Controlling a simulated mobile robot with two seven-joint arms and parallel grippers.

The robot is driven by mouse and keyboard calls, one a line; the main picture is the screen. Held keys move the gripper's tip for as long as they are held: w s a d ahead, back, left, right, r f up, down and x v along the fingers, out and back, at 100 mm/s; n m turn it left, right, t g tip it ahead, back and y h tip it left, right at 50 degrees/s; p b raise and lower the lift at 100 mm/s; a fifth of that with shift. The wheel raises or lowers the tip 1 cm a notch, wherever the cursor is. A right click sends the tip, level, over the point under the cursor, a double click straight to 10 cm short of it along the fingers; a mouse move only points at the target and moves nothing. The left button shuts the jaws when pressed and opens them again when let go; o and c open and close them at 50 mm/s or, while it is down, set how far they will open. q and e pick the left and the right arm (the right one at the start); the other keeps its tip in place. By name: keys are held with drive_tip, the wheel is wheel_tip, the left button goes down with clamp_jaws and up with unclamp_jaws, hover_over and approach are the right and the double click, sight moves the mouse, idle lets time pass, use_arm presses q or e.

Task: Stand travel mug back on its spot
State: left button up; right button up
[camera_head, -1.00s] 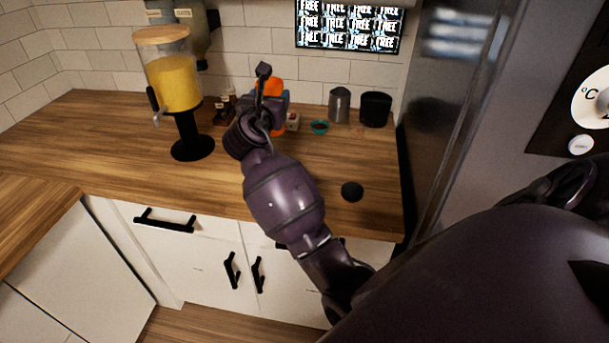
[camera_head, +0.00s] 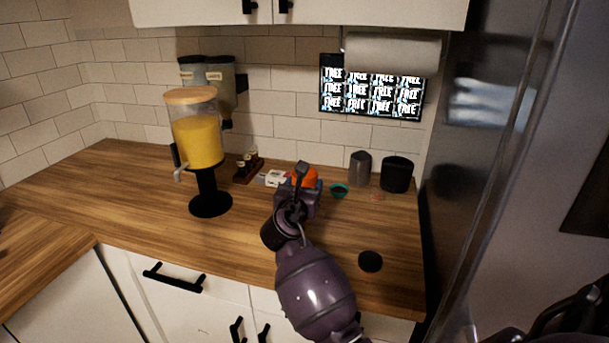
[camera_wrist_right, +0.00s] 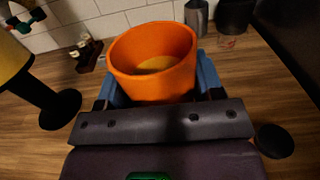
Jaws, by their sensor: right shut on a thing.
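My right gripper (camera_head: 303,188) is shut on an orange travel mug (camera_wrist_right: 155,62) over the counter. In the wrist view the mug's open top faces the camera, with blue finger parts on both sides of it. In the head view only a bit of the orange mug (camera_head: 304,176) shows past the gripper. Its base is hidden, so I cannot tell whether it touches the counter. A flat black disc (camera_head: 370,261) lies on the counter, to the right of and nearer than the gripper; it also shows in the wrist view (camera_wrist_right: 274,140). My left gripper is not in view.
A juice dispenser (camera_head: 198,135) stands left of the gripper. Behind are a bottle rack (camera_head: 248,167), a white box (camera_head: 274,178), a teal bowl (camera_head: 339,190), a metal pitcher (camera_head: 360,169) and a black canister (camera_head: 397,174). Wood around the disc is bare.

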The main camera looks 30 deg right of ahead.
wheel_tip(320, 180, down, 7)
drive_tip(key=shift+f+b, duration=0.1)
drive_tip(key=shift+b, duration=0.55)
wheel_tip(320, 180, down, 4)
drive_tip(key=shift+b, duration=0.5)
drive_tip(key=shift+f, duration=0.1)
drive_tip(key=o, duration=1.2)
drive_tip(key=shift+c, duration=0.2)
